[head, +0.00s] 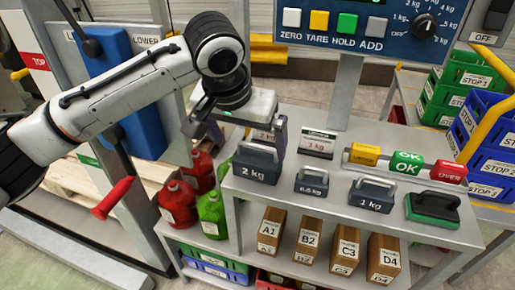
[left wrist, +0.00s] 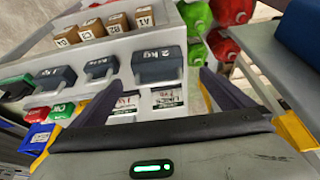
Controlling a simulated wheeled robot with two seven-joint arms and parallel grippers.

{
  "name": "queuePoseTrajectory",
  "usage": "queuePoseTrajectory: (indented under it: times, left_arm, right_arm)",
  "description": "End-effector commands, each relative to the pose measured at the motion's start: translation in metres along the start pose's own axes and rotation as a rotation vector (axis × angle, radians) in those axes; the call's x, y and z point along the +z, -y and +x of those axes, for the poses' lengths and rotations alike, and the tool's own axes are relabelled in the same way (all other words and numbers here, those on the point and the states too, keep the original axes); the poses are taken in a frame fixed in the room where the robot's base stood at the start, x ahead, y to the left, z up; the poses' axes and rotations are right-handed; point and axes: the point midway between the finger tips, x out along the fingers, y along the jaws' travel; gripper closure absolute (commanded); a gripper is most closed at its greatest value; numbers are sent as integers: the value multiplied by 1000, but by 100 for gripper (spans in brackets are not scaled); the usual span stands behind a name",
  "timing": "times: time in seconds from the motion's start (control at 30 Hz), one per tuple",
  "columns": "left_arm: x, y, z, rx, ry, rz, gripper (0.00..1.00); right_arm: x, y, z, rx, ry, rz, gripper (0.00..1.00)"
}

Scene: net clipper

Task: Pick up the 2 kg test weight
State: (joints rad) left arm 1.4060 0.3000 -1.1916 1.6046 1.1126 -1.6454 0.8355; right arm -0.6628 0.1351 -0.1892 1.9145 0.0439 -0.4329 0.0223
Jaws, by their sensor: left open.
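The 2 kg test weight (head: 257,168) is a dark grey block with a handle on top and a white "2 kg" label. It stands upright at the left end of the grey table top. It also shows in the left wrist view (left wrist: 158,74), ahead of the fingers. My left gripper (head: 236,138) is open and empty, above and just behind the weight in the head view. Its two fingers (left wrist: 160,88) are spread wide in the left wrist view, with the weight lying beyond the gap between them. I see no contact with the weight. My right gripper is not in view.
A 0.5 kg weight (head: 312,181), a 1 kg weight (head: 371,195) and a green-based block (head: 433,208) stand to the right. Small signs (head: 318,143) stand behind. Red jugs (head: 178,203) and a blue post (head: 120,90) are at left.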

Motion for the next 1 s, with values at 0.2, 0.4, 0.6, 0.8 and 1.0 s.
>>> queuePoseTrajectory:
  times: [0.2, 0.4, 0.6, 0.8, 1.0]
  left_arm:
    - [1, 0, 30, -3, 4, -1, 0]
    - [0, 0, 49, -2, 0, 0, 0]
    - [0, -4, 73, -3, 2, 1, 0]
    - [0, -4, 98, -2, 1, 1, 0]
    - [0, -5, 101, 0, -1, 2, 0]
  right_arm:
    - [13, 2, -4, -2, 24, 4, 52]
    - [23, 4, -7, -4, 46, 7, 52]
    - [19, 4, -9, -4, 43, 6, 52]
    - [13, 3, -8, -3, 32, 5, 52]
    - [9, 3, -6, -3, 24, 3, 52]
